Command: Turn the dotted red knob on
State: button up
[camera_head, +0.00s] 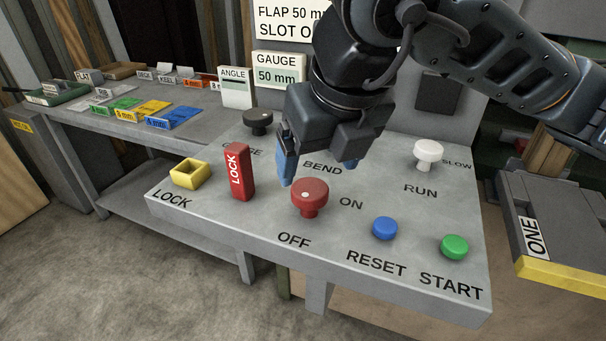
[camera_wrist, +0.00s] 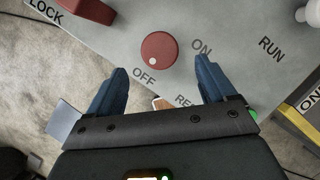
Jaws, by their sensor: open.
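The red knob (camera_head: 309,196) stands on the grey control panel (camera_head: 230,226), between the OFF and ON labels. It has one white dot; in the wrist view the knob (camera_wrist: 159,47) shows the dot at its lower edge, on the side toward OFF. My gripper (camera_head: 318,172) is above the panel, just behind the knob in the head view. In the wrist view my gripper (camera_wrist: 164,82) has its blue fingers spread wide and empty, with the knob beyond the fingertips and between their lines. The fingers do not appear to touch the knob.
The red LOCK block (camera_head: 239,172) stands left of the knob, beside a yellow socket (camera_head: 190,173). A blue button (camera_head: 384,228) and a green button (camera_head: 454,246) are to the right. A black knob (camera_head: 258,121) and a white knob (camera_head: 428,152) stand farther back.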

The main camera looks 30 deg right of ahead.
aim_at(311, 189)
jog(key=x, duration=0.6)
jog(key=shift+w+f, duration=0.1)
jog(key=shift+f, duration=0.25)
jog(key=shift+c, duration=0.3)
jog(key=c, duration=1)
